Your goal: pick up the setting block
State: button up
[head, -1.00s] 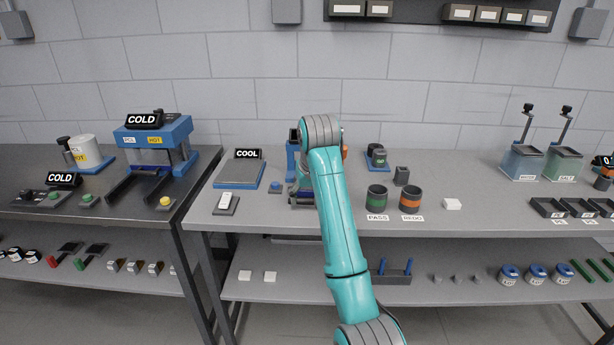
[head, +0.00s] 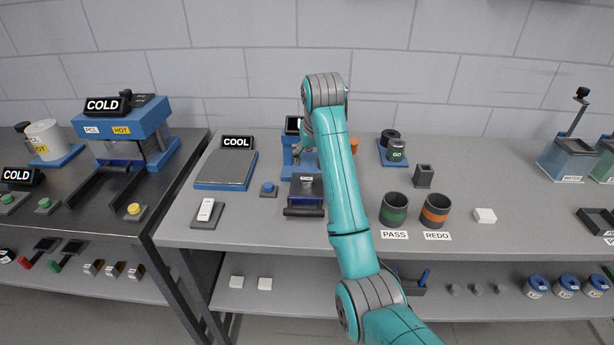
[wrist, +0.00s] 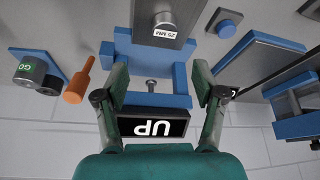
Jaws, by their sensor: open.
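A grey block (wrist: 165,22) with a "25 MM" label shows at the top of the wrist view, beside a blue stand (wrist: 150,50). It looks like the setting block, but no marking names it so. In the head view a dark block (head: 306,187) with a small label lies before the blue stand (head: 290,150), probably the same one. My gripper (wrist: 160,72) is open and empty, its fingers on either side of the stand, short of the block. In the head view my arm hides most of the gripper and part of the stand.
An "UP" display (wrist: 153,125) sits between my fingers. An orange-handled tool (wrist: 79,82) is close by in the wrist view. PASS (head: 394,209) and REDO (head: 436,210) cups stand right of my arm. A COOL plate (head: 226,170) lies left.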

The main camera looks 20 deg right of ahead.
send_over(307, 179)
jog(key=s, duration=0.2)
jog(key=f, duration=0.4)
jog(key=shift+w+d+f, duration=0.15)
jog(key=shift+d+f, duration=0.1)
jog(key=shift+d, duration=0.05)
jog(key=f, duration=0.2)
jog(key=w+f, duration=0.1)
jog(key=f, duration=0.1)
jog(key=shift+a, duration=0.4)
jog(key=shift+w+f, duration=0.2)
jog(key=shift+f, duration=0.3)
grip_shut()
